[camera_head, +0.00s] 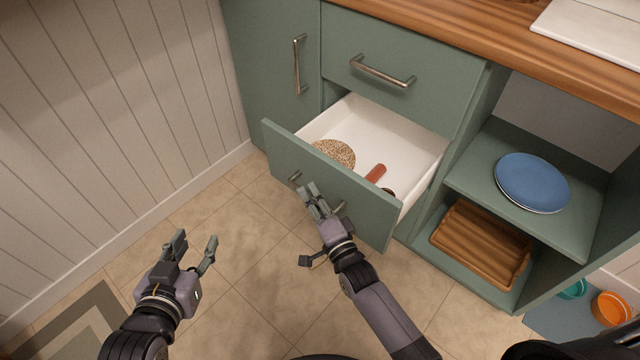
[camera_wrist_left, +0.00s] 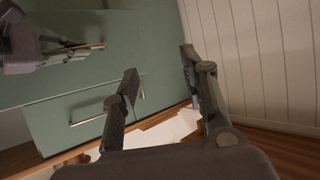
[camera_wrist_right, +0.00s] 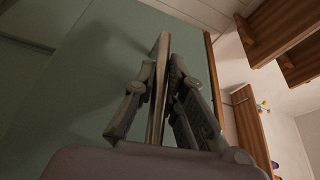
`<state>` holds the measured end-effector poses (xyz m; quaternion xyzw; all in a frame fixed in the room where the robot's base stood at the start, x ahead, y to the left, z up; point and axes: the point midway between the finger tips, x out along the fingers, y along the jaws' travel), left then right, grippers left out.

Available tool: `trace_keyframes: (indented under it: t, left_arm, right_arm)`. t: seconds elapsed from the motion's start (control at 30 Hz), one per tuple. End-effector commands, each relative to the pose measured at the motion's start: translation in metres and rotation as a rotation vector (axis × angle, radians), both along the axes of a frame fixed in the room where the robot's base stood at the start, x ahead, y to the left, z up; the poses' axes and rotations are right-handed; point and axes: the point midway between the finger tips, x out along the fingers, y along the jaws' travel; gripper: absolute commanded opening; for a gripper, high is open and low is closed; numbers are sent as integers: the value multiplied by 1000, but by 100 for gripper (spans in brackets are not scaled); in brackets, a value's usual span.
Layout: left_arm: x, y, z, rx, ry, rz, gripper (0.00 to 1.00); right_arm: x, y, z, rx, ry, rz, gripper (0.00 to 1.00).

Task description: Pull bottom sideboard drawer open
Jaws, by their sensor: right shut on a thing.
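The bottom sideboard drawer (camera_head: 330,185) stands pulled out, showing its white interior. Inside lie a round speckled cork-like item (camera_head: 335,152) and a red-handled item (camera_head: 376,173), partly hidden by the drawer front. My right gripper (camera_head: 308,190) is at the drawer front, shut on its metal bar handle (camera_head: 294,177). In the right wrist view the handle (camera_wrist_right: 158,85) runs between the two fingers. My left gripper (camera_head: 194,244) is open and empty above the floor, left of the drawer and apart from it.
Above is a closed upper drawer (camera_head: 400,60) with a bar handle. A cabinet door (camera_head: 270,70) is at the left. Open shelves at the right hold a blue plate (camera_head: 532,182) and a wooden tray (camera_head: 482,240). Bowls (camera_head: 611,308) sit on a floor mat. Floor left of the drawer is clear.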

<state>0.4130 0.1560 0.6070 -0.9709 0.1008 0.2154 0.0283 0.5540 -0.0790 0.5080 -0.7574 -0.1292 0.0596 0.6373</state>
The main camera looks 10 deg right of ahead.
Motion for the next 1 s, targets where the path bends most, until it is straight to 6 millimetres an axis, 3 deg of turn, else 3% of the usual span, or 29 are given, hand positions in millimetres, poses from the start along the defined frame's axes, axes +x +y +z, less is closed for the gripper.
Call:
trace_keyframes:
  t: [0.23, 0.63, 0.67, 1.0]
  left_arm:
    - [-11, 5, -15, 23, 95, 7, 40]
    - [-13, 6, -18, 26, 109, 8, 40]
    - [-13, 6, -18, 26, 109, 8, 40]
    - [-13, 6, -18, 25, 109, 8, 40]
  right_arm:
    - [-9, 9, -2, -1, 4, 0, 0]
    - [-10, 11, -2, -2, 5, 0, 0]
    - [-10, 11, -3, -1, 5, 0, 12]
    - [-9, 11, -1, -1, 2, 0, 31]
